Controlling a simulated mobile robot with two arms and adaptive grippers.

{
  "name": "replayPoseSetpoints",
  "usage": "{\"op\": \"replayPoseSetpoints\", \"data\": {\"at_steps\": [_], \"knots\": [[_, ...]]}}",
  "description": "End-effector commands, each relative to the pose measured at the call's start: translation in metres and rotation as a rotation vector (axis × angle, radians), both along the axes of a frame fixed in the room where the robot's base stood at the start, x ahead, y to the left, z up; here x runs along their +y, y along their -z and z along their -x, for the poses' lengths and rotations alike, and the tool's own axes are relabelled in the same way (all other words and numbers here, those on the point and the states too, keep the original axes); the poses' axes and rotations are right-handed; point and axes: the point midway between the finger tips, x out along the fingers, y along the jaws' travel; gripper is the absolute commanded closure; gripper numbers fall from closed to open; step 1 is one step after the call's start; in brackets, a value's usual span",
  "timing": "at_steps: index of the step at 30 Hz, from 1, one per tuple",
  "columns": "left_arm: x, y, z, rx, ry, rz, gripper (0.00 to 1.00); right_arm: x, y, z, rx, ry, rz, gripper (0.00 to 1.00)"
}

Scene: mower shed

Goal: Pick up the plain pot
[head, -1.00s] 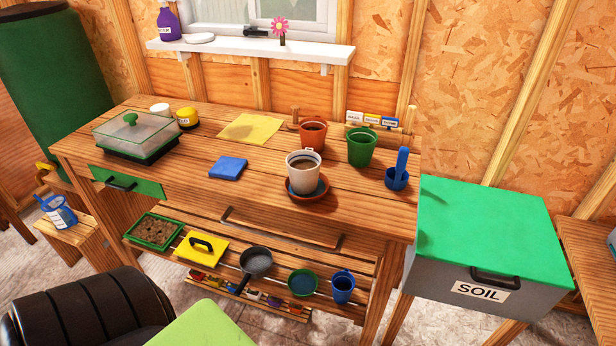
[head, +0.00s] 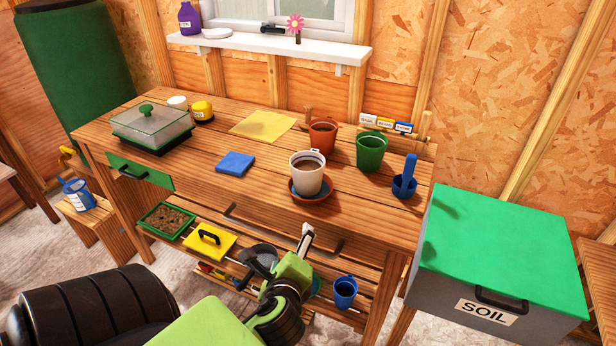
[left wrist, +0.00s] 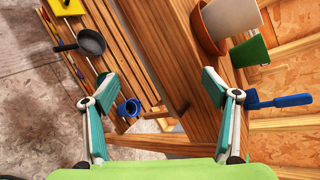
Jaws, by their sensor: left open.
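Three pots stand upright on the wooden bench. A whitish pot (head: 307,180) with dark soil sits in a terracotta saucer (head: 312,208) near the front edge. A terracotta pot (head: 322,136) and a green pot (head: 370,150) stand behind it. I cannot tell for sure which one is the plain pot. My left gripper (head: 280,252) is open and empty, low in front of the bench, below and nearer than the whitish pot. In the left wrist view its fingers (left wrist: 157,88) are spread; the whitish pot (left wrist: 229,18) and green pot (left wrist: 250,52) are at upper right. My right gripper is not in view.
A blue packet (head: 235,163) and yellow sheet (head: 262,124) lie left. The lower shelf holds a pan and a blue cup (head: 345,290). A soil box (head: 500,260) stands right.

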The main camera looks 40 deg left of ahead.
Motion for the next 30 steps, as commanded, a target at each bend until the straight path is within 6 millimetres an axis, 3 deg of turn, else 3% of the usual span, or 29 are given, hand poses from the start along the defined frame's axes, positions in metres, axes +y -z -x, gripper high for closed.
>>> {"op": "replayPoseSetpoints", "data": {"at_steps": [3, 6, 12, 17, 24, 30], "knots": [[0.016, -0.038, -0.024, 0.074, 0.138, -0.388, 0.21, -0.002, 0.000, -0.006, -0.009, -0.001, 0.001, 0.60], [0.020, -0.063, -0.038, 0.140, 0.213, -0.654, 0.21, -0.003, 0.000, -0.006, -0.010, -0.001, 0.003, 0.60], [0.020, -0.089, -0.052, 0.227, 0.279, -0.952, 0.21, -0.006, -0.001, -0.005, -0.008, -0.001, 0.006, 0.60], [0.029, -0.094, -0.069, 0.242, 0.286, -1.002, 0.21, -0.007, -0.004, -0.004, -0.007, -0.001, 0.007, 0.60], [0.057, -0.093, -0.107, 0.242, 0.285, -0.996, 0.21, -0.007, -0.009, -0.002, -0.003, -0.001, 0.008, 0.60], [0.068, -0.092, -0.122, 0.242, 0.286, -0.992, 0.21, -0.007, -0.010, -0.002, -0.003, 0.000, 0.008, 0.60]]}}
